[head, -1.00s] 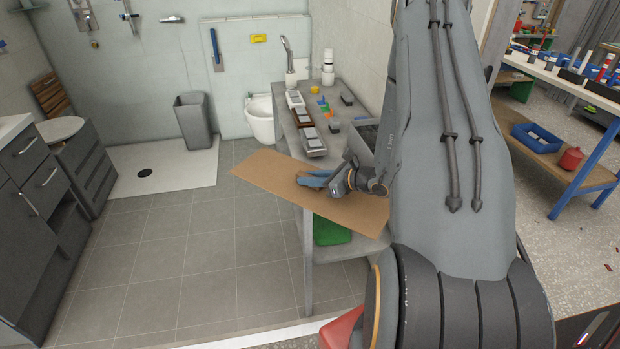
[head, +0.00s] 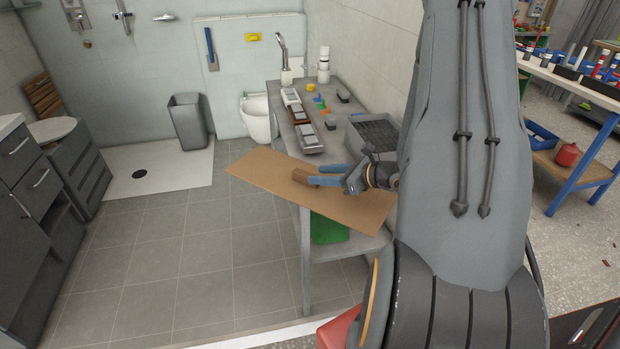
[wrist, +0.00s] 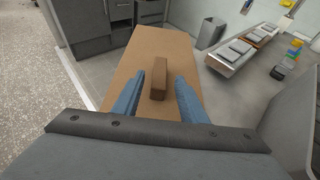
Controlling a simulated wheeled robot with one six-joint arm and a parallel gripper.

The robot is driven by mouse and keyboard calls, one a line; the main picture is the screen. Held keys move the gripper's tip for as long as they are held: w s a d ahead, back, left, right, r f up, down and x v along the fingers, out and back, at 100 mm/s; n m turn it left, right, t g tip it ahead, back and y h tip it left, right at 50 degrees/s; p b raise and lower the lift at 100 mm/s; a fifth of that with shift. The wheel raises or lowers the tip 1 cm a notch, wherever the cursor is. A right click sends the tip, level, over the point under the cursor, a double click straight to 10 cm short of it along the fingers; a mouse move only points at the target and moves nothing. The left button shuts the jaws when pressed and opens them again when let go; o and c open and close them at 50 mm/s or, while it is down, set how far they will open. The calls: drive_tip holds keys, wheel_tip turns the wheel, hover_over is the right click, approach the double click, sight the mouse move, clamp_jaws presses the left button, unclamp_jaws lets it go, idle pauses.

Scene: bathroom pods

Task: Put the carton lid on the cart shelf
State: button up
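The carton lid (head: 262,172) is a flat brown panel with a small brown block handle (head: 304,177) on top. It lies across the near end of the grey cart (head: 306,255) and juts out to the left; what bears it is hidden. In the wrist view the lid (wrist: 125,72) runs ahead with its handle (wrist: 153,75) upright. My gripper (head: 333,175) is open, with its blue fingers just right of the handle. In the wrist view, a gap shows between the handle and each of the fingers (wrist: 160,82).
The cart's top holds grey devices (head: 308,138), small coloured pieces and a dark grey crate (head: 375,135). A green bin (head: 328,230) is on its lower shelf (head: 350,248). Cabinets (head: 30,195) stand left; the tiled floor between is clear.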

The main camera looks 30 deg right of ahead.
drive_tip(key=b+v, duration=0.1)
drive_tip(key=v, duration=0.4)
drive_tip(key=shift+d, duration=0.1)
drive_tip(key=shift+s+r, duration=0.15)
drive_tip(key=shift+s, duration=0.1)
drive_tip(key=s+a+r+n+g+h, duration=0.3)
drive_tip(key=s+a+n+g, duration=0.2)
drive_tip(key=a+n, duration=0.6)
drive_tip(key=s+a+r+n+g+h, duration=0.3)
drive_tip(key=s+a+n, duration=0.5)
drive_tip(key=n, duration=1.1)
drive_tip(key=a+r+g, duration=0.1)
drive_tip(key=a+g, duration=0.1)
drive_tip(key=a, duration=0.1)
drive_tip(key=shift+a+g, duration=0.25)
drive_tip(key=shift+g, duration=0.15)
drive_tip(key=shift+s, duration=0.1)
drive_tip(key=shift+c, duration=1)
drive_tip(key=shift+a, duration=0.15)
